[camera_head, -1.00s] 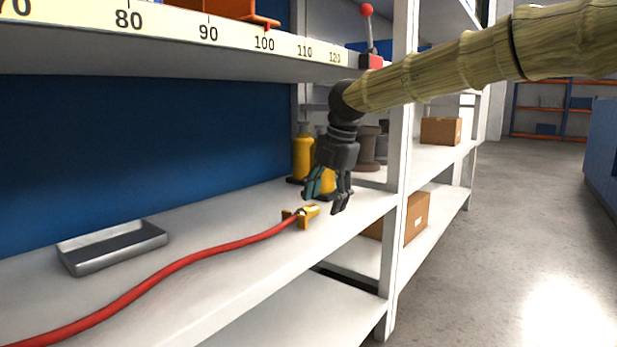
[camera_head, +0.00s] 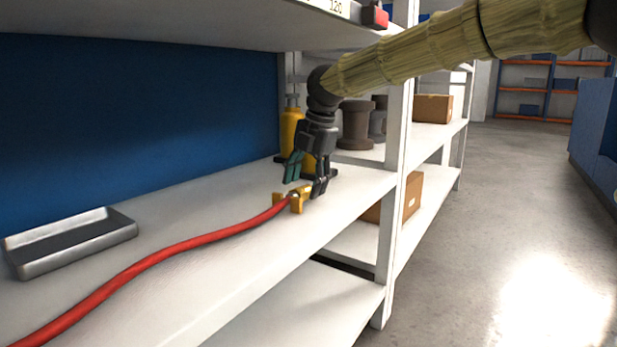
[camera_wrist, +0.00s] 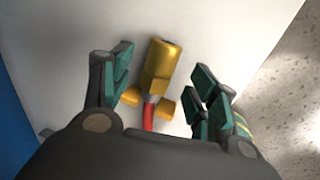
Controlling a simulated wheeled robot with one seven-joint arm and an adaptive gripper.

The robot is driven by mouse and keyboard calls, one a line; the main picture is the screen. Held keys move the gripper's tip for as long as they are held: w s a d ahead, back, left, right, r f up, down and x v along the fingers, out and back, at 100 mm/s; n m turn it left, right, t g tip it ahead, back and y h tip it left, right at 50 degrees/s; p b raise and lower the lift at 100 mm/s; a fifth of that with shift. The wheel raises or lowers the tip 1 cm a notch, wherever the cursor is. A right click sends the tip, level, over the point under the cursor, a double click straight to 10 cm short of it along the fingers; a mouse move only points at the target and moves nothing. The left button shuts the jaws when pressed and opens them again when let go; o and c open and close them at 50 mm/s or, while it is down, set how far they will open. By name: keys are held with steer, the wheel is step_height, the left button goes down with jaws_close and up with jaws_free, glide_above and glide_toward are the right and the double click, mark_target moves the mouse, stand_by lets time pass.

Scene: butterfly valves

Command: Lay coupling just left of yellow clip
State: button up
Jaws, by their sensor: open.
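The coupling (camera_wrist: 163,62) is the brass-coloured end of a red hose (camera_head: 165,256), lying on the white shelf. The yellow clip (camera_head: 297,203) stands on the shelf around the hose just behind the coupling; its two prongs show either side of the hose in the wrist view (camera_wrist: 166,108). In the head view the coupling is mostly hidden by the clip and my fingers. My gripper (camera_head: 305,187) points down over the coupling, fingers open. In the wrist view my gripper (camera_wrist: 165,68) has one finger on each side of the coupling, with gaps showing.
A grey metal tray (camera_head: 70,250) sits at the left of the shelf. Yellow bottles (camera_head: 291,132) and dark spools (camera_head: 356,125) stand behind my gripper. A white upright (camera_head: 396,150) is close on the right, and an upper shelf hangs above.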

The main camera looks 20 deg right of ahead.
steer(key=shift+b+x, duration=0.55)
steer(key=shift+x, duration=0.65)
steer(key=c, duration=1.2)
steer(key=o, duration=0.4)
steer(key=c, duration=0.3)
steer(key=shift+r+p, duration=0.2)
steer(key=shift+p, duration=0.1)
